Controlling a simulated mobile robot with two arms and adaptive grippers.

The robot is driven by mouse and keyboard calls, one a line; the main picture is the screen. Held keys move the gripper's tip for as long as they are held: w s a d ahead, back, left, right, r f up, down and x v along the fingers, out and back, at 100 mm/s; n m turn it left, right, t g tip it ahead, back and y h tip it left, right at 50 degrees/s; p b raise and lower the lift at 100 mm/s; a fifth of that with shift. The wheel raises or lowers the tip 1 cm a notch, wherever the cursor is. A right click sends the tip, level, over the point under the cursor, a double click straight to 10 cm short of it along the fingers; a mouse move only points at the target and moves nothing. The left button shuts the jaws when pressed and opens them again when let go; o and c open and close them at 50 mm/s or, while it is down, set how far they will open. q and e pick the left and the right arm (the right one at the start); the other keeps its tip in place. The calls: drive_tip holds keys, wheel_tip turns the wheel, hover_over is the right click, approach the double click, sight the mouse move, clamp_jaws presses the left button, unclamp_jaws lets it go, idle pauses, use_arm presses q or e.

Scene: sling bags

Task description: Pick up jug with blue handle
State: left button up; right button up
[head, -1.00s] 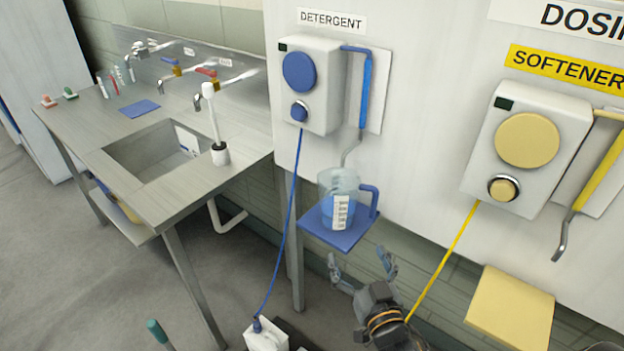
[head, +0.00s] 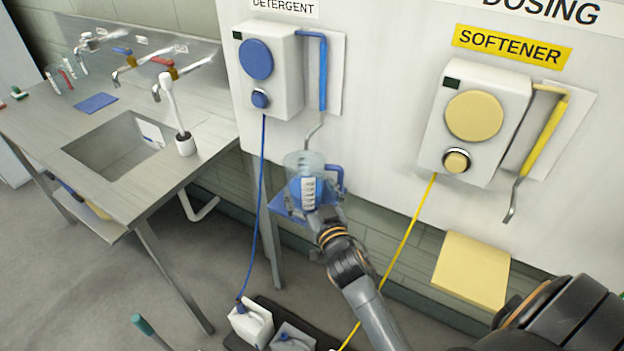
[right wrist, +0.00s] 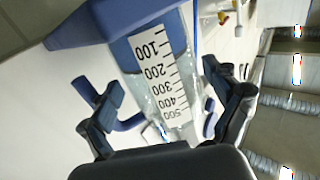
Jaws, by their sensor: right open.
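The jug (head: 303,163) is clear with blue liquid, a white scale label and a blue handle (head: 336,171) on its right side. It stands upright on a small blue shelf (head: 285,206) under the detergent dispenser. My right gripper (head: 318,196) is in front of the jug and hides its lower part. In the right wrist view the jug (right wrist: 150,80) appears rotated, between the two spread fingers of the open right gripper (right wrist: 162,80). The blue handle (right wrist: 128,123) is by the left finger. I cannot tell whether either finger touches the jug. My left gripper is out of view.
The detergent dispenser (head: 268,68) and its blue nozzle hang above the jug. A softener dispenser (head: 475,122) and yellow shelf (head: 472,270) are to the right. A sink counter (head: 195,160) stands left. White canisters (head: 250,322) sit below.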

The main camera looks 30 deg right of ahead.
drive_tip(key=shift+w+d, duration=0.2)
drive_tip(key=shift+w, duration=1.05)
drive_tip(key=c, duration=1.2)
drive_tip(key=shift+o, duration=0.2)
